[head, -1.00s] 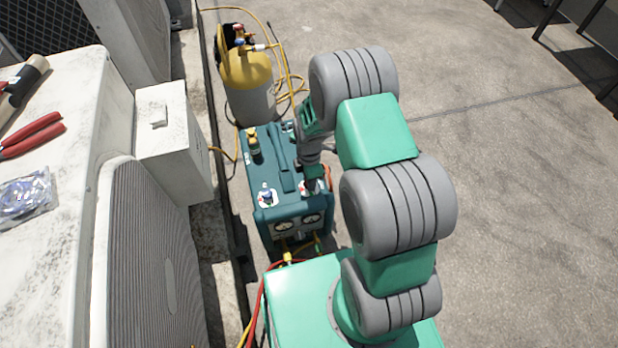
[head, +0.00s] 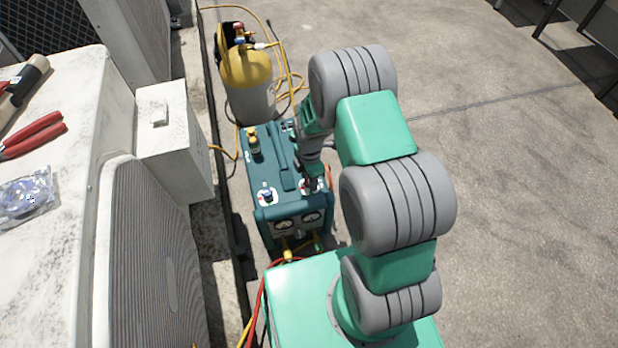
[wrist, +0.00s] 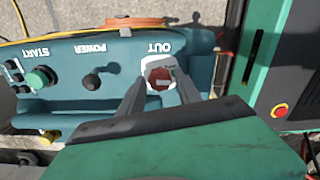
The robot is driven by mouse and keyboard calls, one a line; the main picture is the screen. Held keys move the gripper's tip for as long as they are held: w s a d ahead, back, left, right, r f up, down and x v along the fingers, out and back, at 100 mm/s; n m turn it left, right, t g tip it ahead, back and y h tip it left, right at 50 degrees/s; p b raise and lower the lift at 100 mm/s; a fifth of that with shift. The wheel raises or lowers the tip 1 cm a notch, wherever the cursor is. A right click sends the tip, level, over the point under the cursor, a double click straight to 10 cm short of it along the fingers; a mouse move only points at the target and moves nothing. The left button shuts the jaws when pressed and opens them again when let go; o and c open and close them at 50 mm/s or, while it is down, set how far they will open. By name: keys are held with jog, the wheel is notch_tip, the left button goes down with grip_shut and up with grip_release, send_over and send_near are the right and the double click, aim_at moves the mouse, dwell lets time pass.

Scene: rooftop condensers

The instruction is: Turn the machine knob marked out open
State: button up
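The knob marked OUT (wrist: 159,78) is red on a white plate, on top of the teal machine (head: 262,213). In the wrist view the label appears upside down just beyond it. My gripper (wrist: 161,83) has its two grey fingers spread, one on each side of the knob. Narrow gaps seem to show beside the knob; contact is not clear. In the head view my gripper (head: 309,184) is over the machine's near right corner and mostly covers this knob. A blue knob (head: 267,195) on a white plate sits to its left.
The wrist view shows a green START button (wrist: 38,78) and a black POWER knob (wrist: 91,81). A yellow-topped cylinder (head: 246,85) with hoses stands behind the machine. A white condenser unit (head: 135,240) is to the left. Open concrete lies to the right.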

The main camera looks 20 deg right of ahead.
jog(key=shift+o, duration=1)
notch_tip(320, 180, up, 8)
jog(key=p, duration=0.2)
jog(key=shift+f+p, duration=0.1)
jog(key=shift+p, duration=0.2)
jog(key=s+r+m+t+p, duration=0.1)
jog(key=s+r+m+p, duration=0.3)
jog(key=r, duration=1.4)
jog(key=s+r+m+t+p, duration=0.1)
jog(key=s+r+m+p, duration=0.4)
jog(key=r+m+p, duration=0.4)
jog(key=s+r+m+t+p, duration=0.1)
jog(key=s+r+m+p, duration=0.3)
jog(key=r+p, duration=0.9)
notch_tip(320, 180, up, 14)
jog(key=m, duration=0.3)
jog(key=shift+s+a, duration=0.4)
